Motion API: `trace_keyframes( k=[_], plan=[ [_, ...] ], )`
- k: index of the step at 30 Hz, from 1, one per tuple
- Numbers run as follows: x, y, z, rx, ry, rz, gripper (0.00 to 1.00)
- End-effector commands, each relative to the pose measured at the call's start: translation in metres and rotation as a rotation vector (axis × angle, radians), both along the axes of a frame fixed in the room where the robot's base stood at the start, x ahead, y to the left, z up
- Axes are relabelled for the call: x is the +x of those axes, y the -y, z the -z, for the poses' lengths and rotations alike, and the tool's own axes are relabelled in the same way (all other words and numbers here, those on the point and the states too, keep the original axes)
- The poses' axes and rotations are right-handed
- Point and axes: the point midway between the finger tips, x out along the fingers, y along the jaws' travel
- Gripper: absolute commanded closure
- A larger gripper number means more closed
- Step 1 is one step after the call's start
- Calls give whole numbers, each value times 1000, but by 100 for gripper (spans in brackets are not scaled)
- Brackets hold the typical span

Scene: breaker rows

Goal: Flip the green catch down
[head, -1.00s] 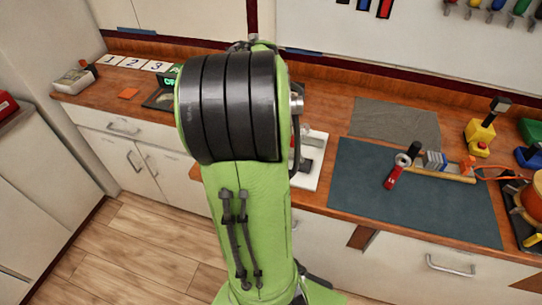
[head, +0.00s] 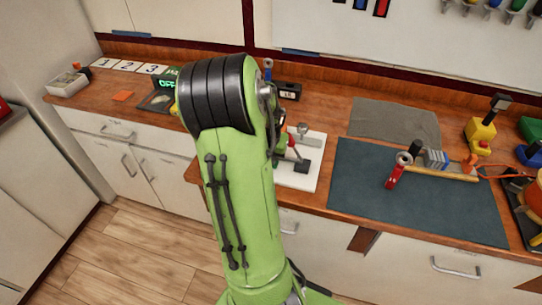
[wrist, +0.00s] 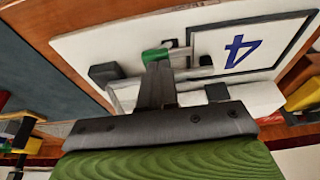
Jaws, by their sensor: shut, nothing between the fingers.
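In the wrist view the green catch (wrist: 154,55) is a small green piece beside a grey metal bar (wrist: 193,73) on a white board (wrist: 80,42). My gripper (wrist: 158,70) is shut and empty. Its fingertips overlap the green catch's near edge in this view; I cannot tell whether they touch. The fingers hide part of the bar. In the head view the white board (head: 314,178) lies on the bench to the right of my green arm, which hides its left part. The green catch cannot be made out there.
A black block (wrist: 105,73) and a blue number 4 in a dark frame (wrist: 240,50) are on the board. A red-handled lever (head: 292,142) stands on it. A dark mat (head: 415,195) with tools is to the right.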

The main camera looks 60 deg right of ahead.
Motion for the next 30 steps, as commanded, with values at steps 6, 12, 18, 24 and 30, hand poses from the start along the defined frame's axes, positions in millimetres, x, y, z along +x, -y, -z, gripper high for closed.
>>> trace_keyframes(
  k=[6, 12, 18, 24, 30],
  plan=[
    [9, -2, 11, 0, 0, -4, 100],
    [19, -3, 20, 1, 0, -1, 100],
    [19, -5, 20, 6, -2, -3, 100],
    [23, -4, -8, 1, 2, -5, 100],
    [25, -11, -56, -7, 8, -5, 100]
  ],
)
